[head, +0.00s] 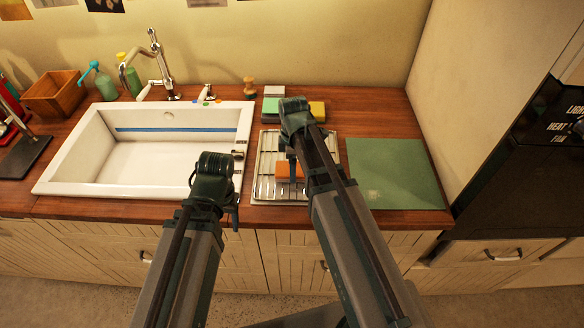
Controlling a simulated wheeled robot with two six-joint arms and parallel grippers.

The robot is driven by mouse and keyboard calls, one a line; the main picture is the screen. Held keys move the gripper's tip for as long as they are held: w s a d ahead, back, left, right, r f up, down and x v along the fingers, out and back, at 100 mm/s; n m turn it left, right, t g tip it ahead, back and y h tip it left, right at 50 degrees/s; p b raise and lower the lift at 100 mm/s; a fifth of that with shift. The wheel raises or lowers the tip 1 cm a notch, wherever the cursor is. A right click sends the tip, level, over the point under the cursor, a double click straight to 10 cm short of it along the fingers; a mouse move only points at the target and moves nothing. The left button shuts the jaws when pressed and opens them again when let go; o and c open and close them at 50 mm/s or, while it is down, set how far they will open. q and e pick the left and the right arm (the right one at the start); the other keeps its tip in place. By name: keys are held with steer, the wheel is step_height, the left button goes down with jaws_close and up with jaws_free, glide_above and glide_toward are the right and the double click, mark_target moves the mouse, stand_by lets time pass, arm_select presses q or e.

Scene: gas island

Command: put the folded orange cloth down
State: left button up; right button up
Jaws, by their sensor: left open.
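The folded orange cloth (284,171) shows as a small orange patch on the metal draining rack (264,188), right of the sink. My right arm covers part of it. My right gripper (291,164) points down just over the cloth, mostly hidden by its own arm. I cannot tell whether its fingers touch the cloth or whether they are open. My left gripper (236,216) is open and hangs at the counter's front edge, by the sink's right front corner. I see nothing between its fingers.
The white sink (150,165) fills the left of the counter. A green mat (393,172) lies bare right of the rack. Sponges (318,109) and a wooden-handled brush (249,87) stand behind. A wooden box (52,94) and bottles (105,86) stand back left.

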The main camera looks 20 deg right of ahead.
steer(key=shift+f, duration=0.2)
steer(key=o, duration=1.1)
steer(key=shift+o, duration=0.2)
steer(key=shift+r, duration=0.2)
step_height(320, 180, up, 12)
steer(key=p, duration=1.2)
steer(key=s+a+m+h, duration=0.1)
steer(key=s+a+m, duration=0.9)
steer(key=s, duration=0.4)
steer(key=shift+s+a+m, duration=0.2)
steer(key=shift+a+m, duration=0.15)
steer(key=shift+m, duration=0.25)
